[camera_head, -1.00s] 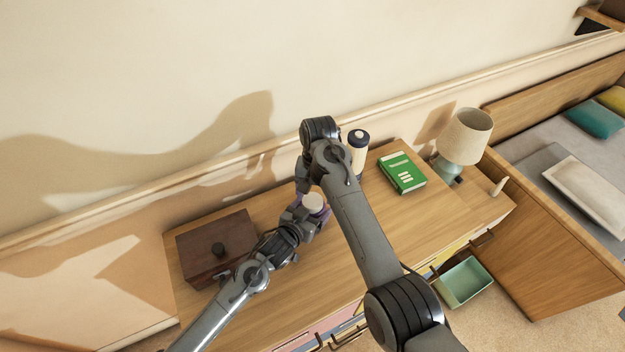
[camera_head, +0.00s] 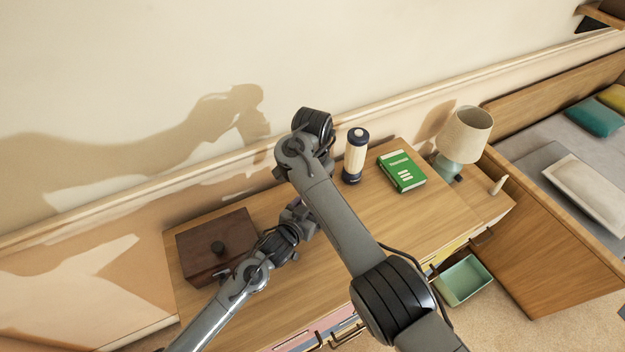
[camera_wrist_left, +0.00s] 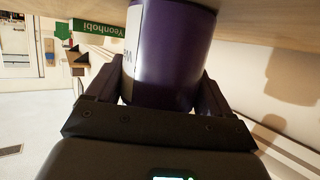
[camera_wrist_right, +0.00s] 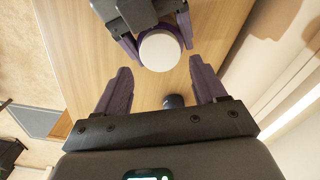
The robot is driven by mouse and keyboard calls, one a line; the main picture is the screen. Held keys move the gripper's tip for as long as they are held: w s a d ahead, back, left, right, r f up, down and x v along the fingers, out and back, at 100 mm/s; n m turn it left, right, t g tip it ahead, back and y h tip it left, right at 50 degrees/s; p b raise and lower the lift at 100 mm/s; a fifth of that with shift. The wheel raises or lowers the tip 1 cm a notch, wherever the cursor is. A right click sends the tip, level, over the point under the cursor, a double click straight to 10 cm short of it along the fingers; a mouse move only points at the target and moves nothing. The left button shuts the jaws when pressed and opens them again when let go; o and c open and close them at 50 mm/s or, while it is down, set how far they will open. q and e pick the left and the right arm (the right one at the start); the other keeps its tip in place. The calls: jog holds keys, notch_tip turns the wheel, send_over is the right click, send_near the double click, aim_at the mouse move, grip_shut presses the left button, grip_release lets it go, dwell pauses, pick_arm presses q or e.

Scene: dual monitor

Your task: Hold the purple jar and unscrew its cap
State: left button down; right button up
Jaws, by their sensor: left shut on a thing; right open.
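The purple jar (camera_wrist_left: 172,50) is upright between the fingers of my left gripper (camera_wrist_left: 160,95), which is shut on it. In the right wrist view the jar's round white cap (camera_wrist_right: 160,51) shows from above, with the left gripper's fingers around it. My right gripper (camera_wrist_right: 160,85) is open and empty, with its fingertips apart from the cap. The cap sits a little beyond the gap between the fingertips. In the head view my right arm hides the jar and the right gripper.
A dark wooden box (camera_head: 215,248) with a knob stands left on the wooden dresser top (camera_head: 400,225). A dark-capped cream bottle (camera_head: 355,158), a green book (camera_head: 402,172) and a lamp (camera_head: 464,140) stand to the right.

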jog(key=shift+f, duration=2.85)
jog(key=c, duration=0.9)
jog(key=shift+o, duration=0.2)
jog(key=n, duration=0.3)
jog(key=shift+n, duration=0.4)
jog(key=n, duration=0.5)
jog(key=shift+n, duration=0.4)
jog(key=shift+r, duration=0.35)
jog(key=shift+r, duration=0.85)
